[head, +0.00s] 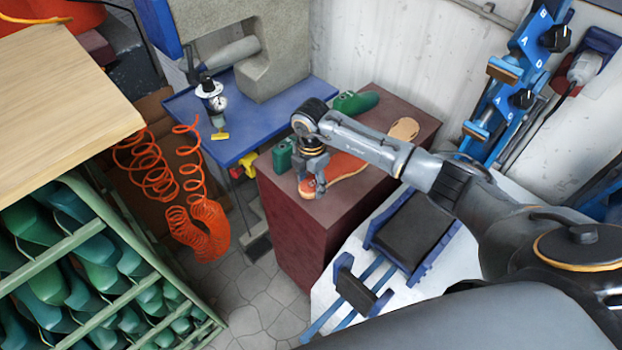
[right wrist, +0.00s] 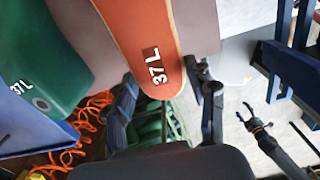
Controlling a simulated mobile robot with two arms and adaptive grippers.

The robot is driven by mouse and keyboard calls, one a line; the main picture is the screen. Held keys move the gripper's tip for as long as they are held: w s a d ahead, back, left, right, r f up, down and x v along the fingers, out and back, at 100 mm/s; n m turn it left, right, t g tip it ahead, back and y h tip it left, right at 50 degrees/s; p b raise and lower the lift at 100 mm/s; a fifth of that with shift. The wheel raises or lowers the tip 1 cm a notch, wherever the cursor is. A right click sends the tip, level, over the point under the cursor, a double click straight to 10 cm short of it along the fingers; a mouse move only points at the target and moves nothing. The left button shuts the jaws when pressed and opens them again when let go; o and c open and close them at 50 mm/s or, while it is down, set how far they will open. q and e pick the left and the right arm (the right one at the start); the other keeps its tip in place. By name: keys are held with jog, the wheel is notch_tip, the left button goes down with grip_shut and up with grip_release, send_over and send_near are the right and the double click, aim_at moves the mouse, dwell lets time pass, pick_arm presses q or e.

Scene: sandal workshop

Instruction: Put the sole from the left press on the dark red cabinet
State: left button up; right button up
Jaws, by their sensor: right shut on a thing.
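The dark red cabinet (head: 297,232) stands in the middle of the head view. My right gripper (head: 312,188) is over the near edge of its top, shut on one end of an orange sole (head: 345,165). The sole lies flat along the cabinet top; I cannot tell if it fully rests on it. In the right wrist view the sole (right wrist: 135,30), marked 37 L, is between the fingers (right wrist: 165,95). My left gripper (right wrist: 255,115) shows small and open in that view, away from the cabinet. I cannot tell which machine is the left press.
Green lasts (head: 355,102) and a beige sole (head: 404,129) are on the cabinet top. A blue table (head: 235,145) with a grey machine adjoins it. Blue frames with black pads (head: 415,232) stand right. A green rack of lasts (head: 110,240) and orange coiled hose (head: 185,215) are left.

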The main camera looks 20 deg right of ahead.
jog(key=shift+w+f, duration=0.1)
jog(key=shift+f, duration=0.55)
jog(key=shift+d+f+b, duration=0.1)
jog(key=shift+f+b, duration=0.3)
jog(key=shift+b, duration=0.15)
notch_tip(320, 180, down, 2)
jog(key=shift+f+b, duration=0.2)
jog(key=shift+b, duration=0.8)
pick_arm(q)
jog(key=f, duration=0.1)
jog(key=w+f, duration=0.2)
jog(key=f, duration=0.1)
jog(key=shift+d, duration=0.1)
pick_arm(e)
jog(key=shift+f, duration=0.3)
pick_arm(q)
jog(key=shift+s+r, duration=0.1)
jog(key=shift+s, duration=0.05)
jog(key=shift+s, duration=0.35)
jog(key=shift+w+f+b, duration=0.1)
jog(key=shift+f+b, duration=0.1)
jog(key=shift+b, duration=0.2)
pick_arm(e)
jog(key=shift+f, duration=0.3)
jog(key=o, duration=1.1)
